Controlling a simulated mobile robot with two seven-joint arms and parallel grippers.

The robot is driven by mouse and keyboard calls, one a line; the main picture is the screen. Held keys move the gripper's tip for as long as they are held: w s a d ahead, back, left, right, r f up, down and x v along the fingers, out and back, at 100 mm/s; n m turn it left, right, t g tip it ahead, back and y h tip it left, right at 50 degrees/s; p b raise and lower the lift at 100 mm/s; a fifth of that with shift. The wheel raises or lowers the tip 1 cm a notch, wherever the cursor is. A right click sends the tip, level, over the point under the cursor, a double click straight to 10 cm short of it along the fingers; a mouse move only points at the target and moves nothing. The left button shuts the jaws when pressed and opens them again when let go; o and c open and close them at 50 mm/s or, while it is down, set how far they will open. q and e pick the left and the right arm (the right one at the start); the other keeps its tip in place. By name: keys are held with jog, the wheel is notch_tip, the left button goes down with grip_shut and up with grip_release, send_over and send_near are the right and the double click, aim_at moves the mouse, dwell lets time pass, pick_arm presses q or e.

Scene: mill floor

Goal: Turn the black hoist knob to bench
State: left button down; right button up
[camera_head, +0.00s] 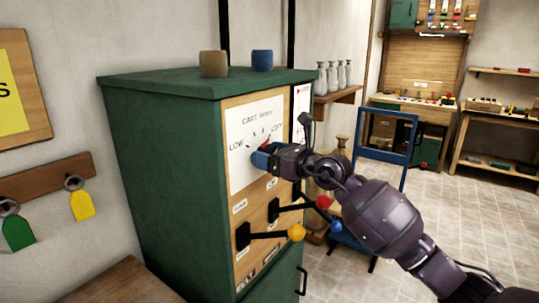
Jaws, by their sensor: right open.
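The green cabinet (160,180) carries a wooden front panel with a white dial plate (240,130). The plate has a heading that seems to read "CART WINCH", and marks around a dial, "LOW" on the left and another word on the right. A small red mark (266,141) shows just above my fingers. My right gripper (259,158) is open at the dial, its bluish fingertips close to the plate. It covers the dial's middle, so I cannot make out a black knob or its setting, nor tell whether the fingers touch it. My left gripper is out of view.
Below the dial, levers with yellow (297,232), red (323,202) and blue (336,227) balls stick out near my right arm. A tan cup (214,64) and a blue cup (262,60) stand on the cabinet.

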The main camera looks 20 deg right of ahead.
jog(key=c, duration=0.9)
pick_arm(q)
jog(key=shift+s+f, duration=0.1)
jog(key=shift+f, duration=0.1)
pick_arm(e)
jog(key=shift+n, duration=0.6)
jog(key=n+b, duration=0.2)
jog(key=n, duration=0.2)
jog(key=shift+n, duration=1)
jog(key=shift+d+n+b, duration=0.1)
jog(key=shift+n+b, duration=0.2)
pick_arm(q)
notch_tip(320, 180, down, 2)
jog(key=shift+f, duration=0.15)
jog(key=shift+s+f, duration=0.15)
pick_arm(e)
jog(key=shift+r, duration=0.1)
